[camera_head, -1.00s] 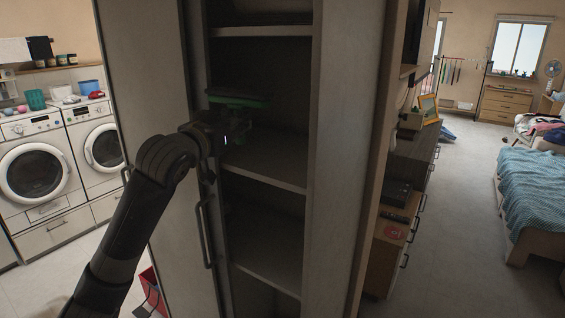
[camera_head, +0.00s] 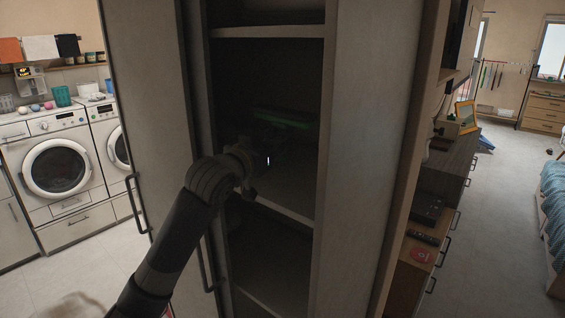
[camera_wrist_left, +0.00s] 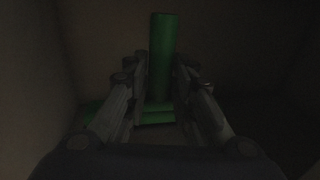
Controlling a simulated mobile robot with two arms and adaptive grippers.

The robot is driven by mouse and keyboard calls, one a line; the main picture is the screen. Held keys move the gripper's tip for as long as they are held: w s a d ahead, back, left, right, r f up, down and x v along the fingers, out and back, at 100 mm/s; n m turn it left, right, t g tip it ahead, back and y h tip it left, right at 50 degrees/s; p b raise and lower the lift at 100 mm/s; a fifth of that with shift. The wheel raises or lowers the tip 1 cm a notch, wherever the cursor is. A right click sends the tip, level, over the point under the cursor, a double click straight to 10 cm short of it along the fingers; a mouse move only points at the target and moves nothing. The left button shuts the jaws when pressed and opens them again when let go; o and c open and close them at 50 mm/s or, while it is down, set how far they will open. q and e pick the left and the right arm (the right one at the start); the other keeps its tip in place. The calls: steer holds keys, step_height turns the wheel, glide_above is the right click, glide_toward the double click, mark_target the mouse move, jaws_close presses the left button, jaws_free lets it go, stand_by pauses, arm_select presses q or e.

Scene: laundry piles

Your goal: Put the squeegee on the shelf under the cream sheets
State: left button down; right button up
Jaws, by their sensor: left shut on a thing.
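The squeegee (camera_head: 290,121) shows as a dark bar with a green strip inside the dim open cabinet. In the left wrist view its green handle (camera_wrist_left: 162,45) stands between the fingers, with a green crosspiece below. My left gripper (camera_wrist_left: 158,75) is shut on the handle. In the head view the left gripper (camera_head: 262,155) is inside the cabinet, above a shelf board (camera_head: 285,206). Another shelf board (camera_head: 270,31) runs above the squeegee. I see no cream sheets; the cabinet's inside is very dark. My right gripper is out of view.
The open cabinet door (camera_head: 148,120) stands left of my arm, and the cabinet side (camera_head: 365,130) bounds the opening on the right. A washing machine (camera_head: 55,165) is at the far left. A low dresser (camera_head: 425,235) stands right of the cabinet.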

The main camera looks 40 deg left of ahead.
mark_target(280, 158)
arm_select(q)
steer(key=f, duration=0.3)
steer(key=f+p, duration=0.1)
steer(key=f, duration=0.1)
steer(key=shift+w+f, duration=0.25)
steer(key=shift+s+f, duration=0.1)
steer(key=shift+f, duration=0.25)
steer(key=c, duration=1.4)
jaws_free()
steer(key=shift+o, duration=0.2)
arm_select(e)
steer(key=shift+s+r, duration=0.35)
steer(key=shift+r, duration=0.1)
arm_select(q)
steer(key=shift+r, duration=0.15)
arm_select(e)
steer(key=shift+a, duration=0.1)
